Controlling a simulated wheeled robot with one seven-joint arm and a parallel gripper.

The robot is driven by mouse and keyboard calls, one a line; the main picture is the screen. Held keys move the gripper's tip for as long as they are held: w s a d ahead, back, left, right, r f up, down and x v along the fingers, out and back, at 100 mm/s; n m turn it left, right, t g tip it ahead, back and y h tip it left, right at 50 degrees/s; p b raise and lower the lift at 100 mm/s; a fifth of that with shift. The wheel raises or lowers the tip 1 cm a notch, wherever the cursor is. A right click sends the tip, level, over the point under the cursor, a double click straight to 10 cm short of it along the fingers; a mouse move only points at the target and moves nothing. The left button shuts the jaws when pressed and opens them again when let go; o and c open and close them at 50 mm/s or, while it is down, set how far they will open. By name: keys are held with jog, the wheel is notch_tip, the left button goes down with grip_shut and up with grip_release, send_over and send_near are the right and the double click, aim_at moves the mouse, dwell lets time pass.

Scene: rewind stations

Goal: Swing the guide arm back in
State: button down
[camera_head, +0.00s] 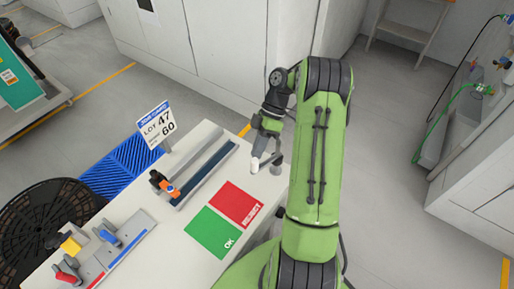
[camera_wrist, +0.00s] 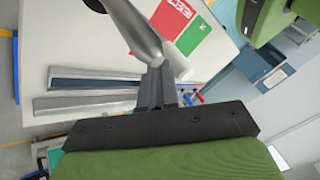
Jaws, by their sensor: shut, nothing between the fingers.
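The guide arm shows in the wrist view as a smooth grey metal bar (camera_wrist: 137,32) running from the top edge down to the fingertips. A pale roller (camera_wrist: 184,57) is beside its near end. In the head view the white roller (camera_head: 255,163) shows over the table's far right edge, with a grey post beside it; the bar is mostly hidden by my arm. My gripper (camera_wrist: 156,78) is shut and empty, its fingertips right at the bar's end. I cannot tell whether they touch it. In the head view my gripper (camera_head: 268,126) is above that table corner, fingers barely visible.
The white table (camera_head: 150,214) carries a green OK mat (camera_head: 213,232), a red REJECT mat (camera_head: 237,204), a long grey tray (camera_head: 207,172), an orange-and-black tool (camera_head: 163,184) and a fixture with colored handles (camera_head: 112,249). A lot sign (camera_head: 157,126) stands at the back. White cabinets are behind.

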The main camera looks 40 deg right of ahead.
jog(key=shift+d+p, duration=0.3)
jog(key=shift+d, duration=0.3)
jog(key=p+v, duration=0.7)
jog(key=v, duration=0.8)
jog(key=shift+d+r, duration=0.2)
jog(key=shift+r, duration=0.15)
